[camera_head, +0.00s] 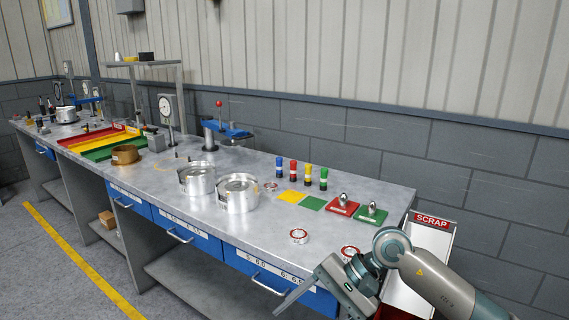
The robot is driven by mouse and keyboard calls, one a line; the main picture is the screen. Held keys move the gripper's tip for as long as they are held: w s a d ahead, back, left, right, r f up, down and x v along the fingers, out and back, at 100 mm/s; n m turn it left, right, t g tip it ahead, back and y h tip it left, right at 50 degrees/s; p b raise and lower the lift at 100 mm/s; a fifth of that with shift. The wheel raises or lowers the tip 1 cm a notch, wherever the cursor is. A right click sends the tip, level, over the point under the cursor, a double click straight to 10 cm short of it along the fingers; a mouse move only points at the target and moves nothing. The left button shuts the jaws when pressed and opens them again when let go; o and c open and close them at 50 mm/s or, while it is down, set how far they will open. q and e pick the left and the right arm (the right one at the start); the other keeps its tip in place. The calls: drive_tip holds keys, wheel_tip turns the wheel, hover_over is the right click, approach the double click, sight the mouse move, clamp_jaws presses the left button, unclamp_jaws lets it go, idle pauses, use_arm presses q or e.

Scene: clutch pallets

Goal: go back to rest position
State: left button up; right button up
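My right arm comes in from the lower right corner. Its grey gripper (322,286) hangs in front of the workbench (245,262) near its front right edge, by the blue drawers. One slim finger points down and left; the other finger cannot be made out, so the opening is unclear. I see nothing held in it. My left arm and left gripper are not in view.
Two red-and-white rings (299,236) (349,252) lie near the bench's right end, one close behind my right wrist. A white SCRAP bin (431,240) stands right of the bench, close to my arm. Two metal cylinders (238,194) (197,179) stand mid-bench.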

drive_tip(key=w+a+f+m+t+y, duration=0.35)
drive_tip(key=a+m+y, duration=0.25)
drive_tip(key=m+y, duration=0.85)
drive_tip(key=w+d+f+m+t+h, duration=0.3)
drive_tip(key=f+m+t+h, duration=0.35)
drive_tip(key=m, duration=0.85)
drive_tip(key=s+d+f+m+t+h, duration=0.25)
drive_tip(key=d+f+m+h, duration=0.2)
drive_tip(key=f+m, duration=0.7)
drive_tip(key=s+d+f+m+t+h, duration=0.1)
drive_tip(key=d+f+m+t+h, duration=0.35)
drive_tip(key=f+m, duration=0.7)
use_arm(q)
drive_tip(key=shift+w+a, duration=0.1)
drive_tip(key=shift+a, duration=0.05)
use_arm(e)
drive_tip(key=s+d+f+m+g+h, duration=0.3)
drive_tip(key=s+f+m+g, duration=0.1)
drive_tip(key=s+f, duration=1)
drive_tip(key=s+d+f+m+g+h, duration=0.2)
drive_tip(key=s+f+m, duration=0.5)
drive_tip(key=s+f, duration=0.7)
drive_tip(key=shift+s+d+f+g+h, duration=0.15)
drive_tip(key=shift+s+d+g+h, duration=0.2)
drive_tip(key=shift+d+g, duration=0.65)
